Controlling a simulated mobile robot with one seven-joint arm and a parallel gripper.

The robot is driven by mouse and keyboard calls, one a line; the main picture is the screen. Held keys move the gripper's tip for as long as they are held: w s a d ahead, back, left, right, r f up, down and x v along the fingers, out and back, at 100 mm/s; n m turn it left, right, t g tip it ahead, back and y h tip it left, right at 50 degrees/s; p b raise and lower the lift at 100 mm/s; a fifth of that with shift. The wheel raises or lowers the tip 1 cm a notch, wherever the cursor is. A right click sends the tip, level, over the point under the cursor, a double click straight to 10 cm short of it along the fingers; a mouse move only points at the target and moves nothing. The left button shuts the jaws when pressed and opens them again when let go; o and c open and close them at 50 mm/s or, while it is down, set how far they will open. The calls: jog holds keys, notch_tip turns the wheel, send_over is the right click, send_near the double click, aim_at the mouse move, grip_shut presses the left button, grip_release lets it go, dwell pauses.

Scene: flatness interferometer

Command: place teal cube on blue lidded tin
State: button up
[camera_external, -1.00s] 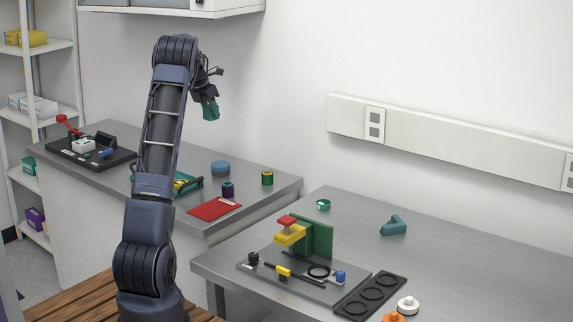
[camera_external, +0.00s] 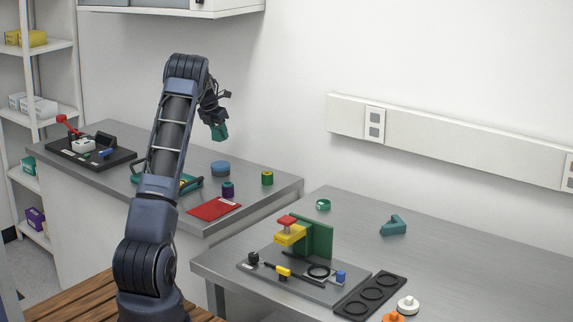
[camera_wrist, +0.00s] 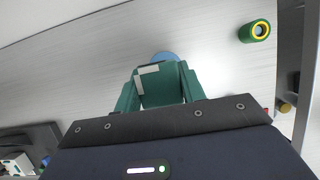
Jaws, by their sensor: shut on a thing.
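The teal cube (camera_external: 219,133) is held in the jaws of my gripper (camera_external: 217,124), above the left steel bench and clear of it. In the wrist view the cube (camera_wrist: 160,88), with pale strips on its face, sits between the two fingers. The blue lidded tin (camera_external: 220,168) stands on the bench below the cube, near the wall. In the wrist view only the far edge of the tin (camera_wrist: 164,56) shows past the cube; the rest is hidden.
A green-and-yellow cylinder (camera_external: 267,178) stands right of the tin, and a purple-and-teal one (camera_external: 228,189) stands in front of it. A red mat (camera_external: 214,208) lies at the bench's front edge. A teal tray (camera_external: 190,186) is partly behind my arm.

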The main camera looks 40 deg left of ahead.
jog(key=shift+f, duration=4.75)
jog(key=shift+f, duration=0.1)
jog(key=o, duration=1.1)
jog(key=shift+o, duration=0.2)
jog(key=v, duration=1.2)
